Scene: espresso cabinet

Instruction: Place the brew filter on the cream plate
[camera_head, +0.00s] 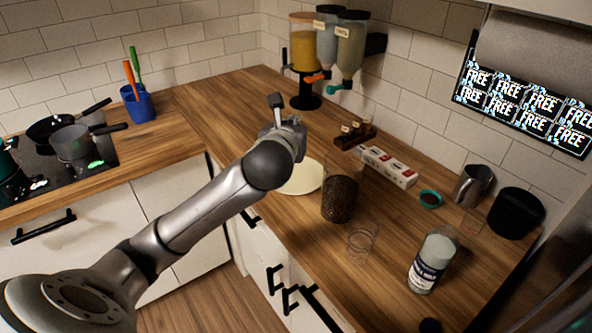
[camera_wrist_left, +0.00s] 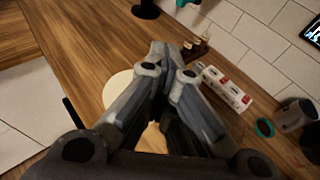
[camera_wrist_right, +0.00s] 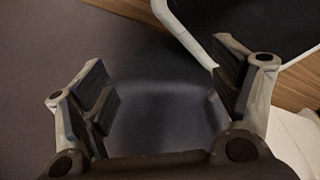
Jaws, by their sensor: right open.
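The cream plate (camera_head: 303,180) lies on the wooden counter, partly hidden behind my left arm. It also shows beneath my fingers in the left wrist view (camera_wrist_left: 118,112). My left gripper (camera_head: 276,102) is above the counter near the plate. In the left wrist view its fingers (camera_wrist_left: 172,58) are together, with nothing visible between them. I cannot identify the brew filter for certain; a dark brown, textured cylinder (camera_head: 340,200) stands upright just right of the plate. My right gripper (camera_wrist_right: 162,90) is open and empty in its wrist view, outside the head view.
A clear glass (camera_head: 362,241) and a labelled bottle (camera_head: 432,262) stand towards the front. A white-red box (camera_head: 388,166), teal cup (camera_head: 430,200), metal pitcher (camera_head: 472,186) and black container (camera_head: 515,213) line the wall. Dispensers (camera_head: 304,60) stand at the back corner.

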